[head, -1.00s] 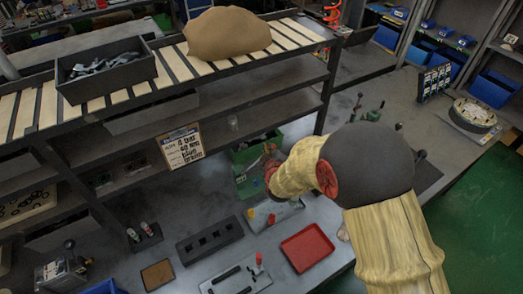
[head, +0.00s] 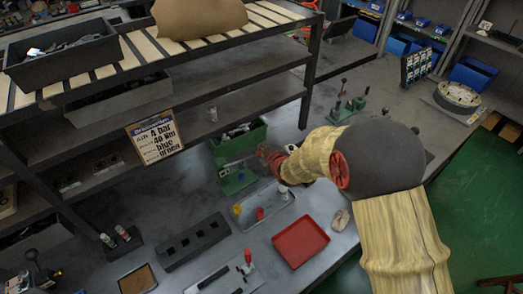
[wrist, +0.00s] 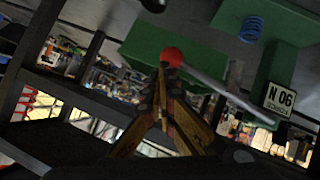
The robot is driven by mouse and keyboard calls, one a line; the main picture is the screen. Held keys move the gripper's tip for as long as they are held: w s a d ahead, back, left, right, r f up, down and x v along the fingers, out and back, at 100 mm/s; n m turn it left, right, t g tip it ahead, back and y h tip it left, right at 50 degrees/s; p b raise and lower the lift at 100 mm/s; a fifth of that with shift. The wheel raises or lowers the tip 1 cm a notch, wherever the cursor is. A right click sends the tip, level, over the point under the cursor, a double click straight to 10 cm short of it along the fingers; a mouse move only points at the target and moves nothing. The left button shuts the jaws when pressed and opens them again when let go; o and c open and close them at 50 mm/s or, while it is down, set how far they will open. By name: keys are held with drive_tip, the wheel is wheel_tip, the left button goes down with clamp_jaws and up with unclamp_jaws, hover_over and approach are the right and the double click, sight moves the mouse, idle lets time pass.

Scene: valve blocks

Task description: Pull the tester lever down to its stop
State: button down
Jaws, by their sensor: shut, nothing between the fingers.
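The green tester (head: 237,181) stands on the bench in front of a green bin, partly behind my gripper in the head view. My gripper (wrist: 164,72) is shut and empty. Its fingertips are just below the knob in the picture; I cannot tell whether they touch it. In the head view my gripper (head: 266,153) is small and beside the tester's upper right.
A grey tray (head: 284,212) with small coloured parts lies close in front of the tester. A red tray (head: 300,243) and a dark slotted block (head: 195,240) are nearer. A shelf rack (head: 290,62) with a sign (head: 155,137) rises behind. The green bin (head: 256,133) holds dark parts.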

drive_tip(key=shift+f+b, duration=0.35)
drive_tip(key=shift+f, duration=0.3)
